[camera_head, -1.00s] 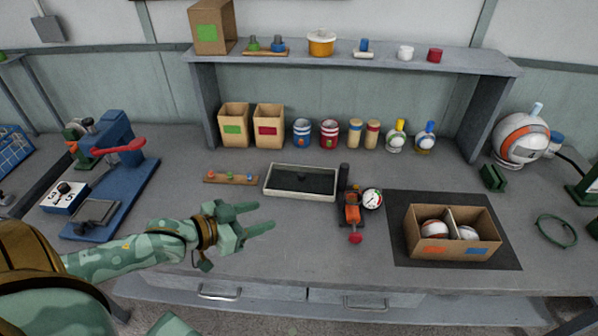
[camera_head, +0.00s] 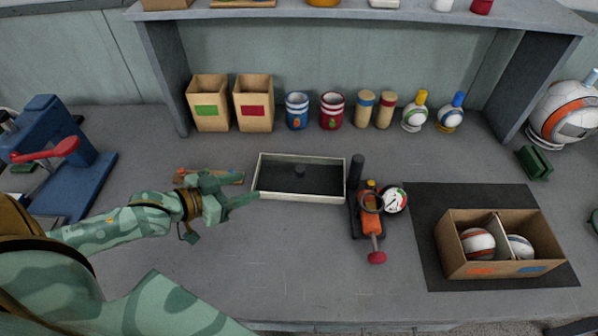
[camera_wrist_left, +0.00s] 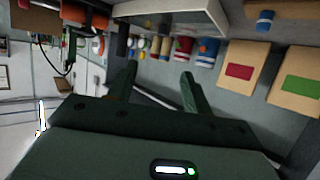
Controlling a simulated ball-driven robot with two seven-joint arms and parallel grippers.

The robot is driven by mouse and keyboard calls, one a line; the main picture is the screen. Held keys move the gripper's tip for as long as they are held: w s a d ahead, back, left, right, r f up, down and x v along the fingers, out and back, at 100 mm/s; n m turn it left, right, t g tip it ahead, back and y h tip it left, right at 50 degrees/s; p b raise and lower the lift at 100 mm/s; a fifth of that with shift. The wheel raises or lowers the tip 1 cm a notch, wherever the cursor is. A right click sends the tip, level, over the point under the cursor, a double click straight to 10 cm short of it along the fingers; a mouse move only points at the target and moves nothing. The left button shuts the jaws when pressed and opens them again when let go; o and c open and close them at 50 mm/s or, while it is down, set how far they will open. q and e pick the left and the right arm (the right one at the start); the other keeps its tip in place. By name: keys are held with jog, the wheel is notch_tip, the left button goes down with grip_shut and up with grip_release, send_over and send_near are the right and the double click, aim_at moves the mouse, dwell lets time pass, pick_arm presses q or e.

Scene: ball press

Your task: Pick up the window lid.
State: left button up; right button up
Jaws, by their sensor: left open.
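The pale frame also shows at the top of the left wrist view (camera_wrist_left: 178,12). My left gripper (camera_head: 243,189) is open and empty, just left of the frame, its fingers pointing toward it. Its two spread fingers show in the left wrist view (camera_wrist_left: 157,85). My right gripper is not in view.
An orange hand tool (camera_head: 371,215) and a dial gauge (camera_head: 395,199) stand right of the frame. A carton of balls (camera_head: 495,265) sits on a dark mat (camera_head: 425,240). Cartons (camera_head: 254,103), tins and bottles line the back. A small peg board (camera_head: 225,177) is partly behind my gripper. The front bench is clear.

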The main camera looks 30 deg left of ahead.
pick_arm(q)
notch_tip(320, 180, down, 2)
jog(key=w+b, duration=0.1)
jog(key=w, duration=0.1)
jog(key=b, duration=0.4)
send_near(296, 171)
jog(key=x, duration=0.3)
jog(key=shift+w+f, duration=0.1)
jog(key=shift+f, duration=0.05)
jog(key=shift+w+d+f, duration=0.1)
jog(key=shift+w+d, duration=0.2)
jog(key=shift+w, duration=0.15)
jog(key=b+x, duration=0.2)
jog(key=x, duration=0.3)
jog(key=shift+a, duration=0.1)
jog(key=shift+s, duration=0.1)
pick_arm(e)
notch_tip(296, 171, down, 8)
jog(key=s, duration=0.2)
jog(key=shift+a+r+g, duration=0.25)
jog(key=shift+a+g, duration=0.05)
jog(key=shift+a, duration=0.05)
pick_arm(q)
jog(key=c, duration=1.1)
